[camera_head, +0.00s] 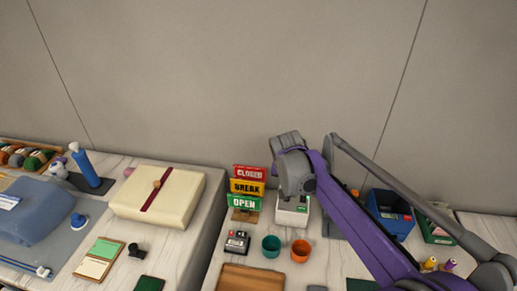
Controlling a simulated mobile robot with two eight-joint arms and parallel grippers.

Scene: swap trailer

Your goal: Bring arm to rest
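My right arm reaches in from the lower right, with purple and grey links. Its grey gripper (286,142) is raised in front of the wall, above and behind a small white machine (292,212) in the picture. The gripper is seen small and from behind, so I cannot tell whether its fingers are open or shut. I see nothing held in it. My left gripper is not in view.
The counter holds stacked CLOSED, BREAK and OPEN signs (247,188), a teal cup (271,246), an orange cup (301,250), a card device (237,241) and a blue bin (391,213). A ribboned cream package (160,196) lies left. The wall behind is bare.

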